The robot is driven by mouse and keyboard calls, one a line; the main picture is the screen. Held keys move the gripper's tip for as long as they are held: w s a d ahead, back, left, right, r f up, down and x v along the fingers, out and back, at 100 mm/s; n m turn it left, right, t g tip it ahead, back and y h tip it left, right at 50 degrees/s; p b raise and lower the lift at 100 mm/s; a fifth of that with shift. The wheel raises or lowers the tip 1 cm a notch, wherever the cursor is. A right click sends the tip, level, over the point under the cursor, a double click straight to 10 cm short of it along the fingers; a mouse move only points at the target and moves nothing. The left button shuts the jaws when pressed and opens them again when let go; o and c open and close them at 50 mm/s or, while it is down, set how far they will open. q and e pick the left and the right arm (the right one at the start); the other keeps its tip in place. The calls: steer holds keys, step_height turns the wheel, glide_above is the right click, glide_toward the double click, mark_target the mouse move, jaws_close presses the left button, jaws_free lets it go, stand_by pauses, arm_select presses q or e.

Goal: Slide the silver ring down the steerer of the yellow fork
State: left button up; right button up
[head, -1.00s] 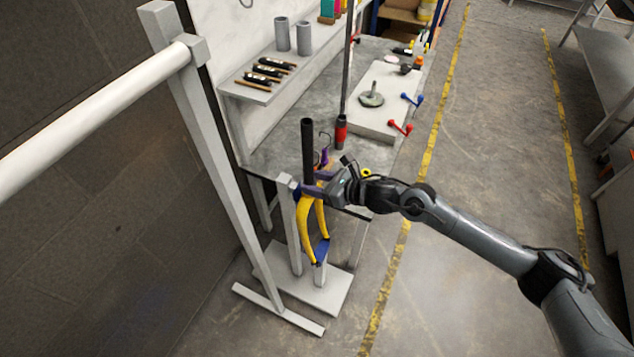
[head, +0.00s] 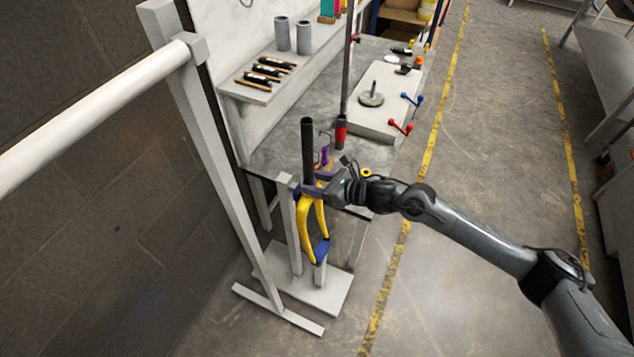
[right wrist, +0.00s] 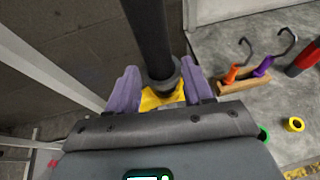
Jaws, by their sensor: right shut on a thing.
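The yellow fork (head: 304,222) stands upright on a stand, with its black steerer (head: 307,150) pointing up and its legs down. My right gripper (head: 311,188) is at the bottom of the steerer, by the fork's crown. In the right wrist view, the purple fingers of the gripper (right wrist: 159,74) lie on either side of the steerer (right wrist: 150,35). They are shut on a dark grey ring (right wrist: 163,82), which is around the steerer just above the yellow crown (right wrist: 155,100). Whether ring and crown touch is hard to tell. My left gripper is not in view.
A grey workbench (head: 285,150) stands behind the fork, with a white board (head: 372,122) on it. A wooden block with hooked tools (right wrist: 240,85) and a yellow ring (right wrist: 293,124) lie on the bench. A white rail on a post (head: 215,150) stands left.

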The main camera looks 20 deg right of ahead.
steer(key=shift+f, duration=0.2)
steer(key=shift+f+b, duration=0.25)
steer(key=shift+b, duration=0.15)
stand_by(0.6)
steer(key=o, duration=1.1)
steer(key=shift+o, duration=0.4)
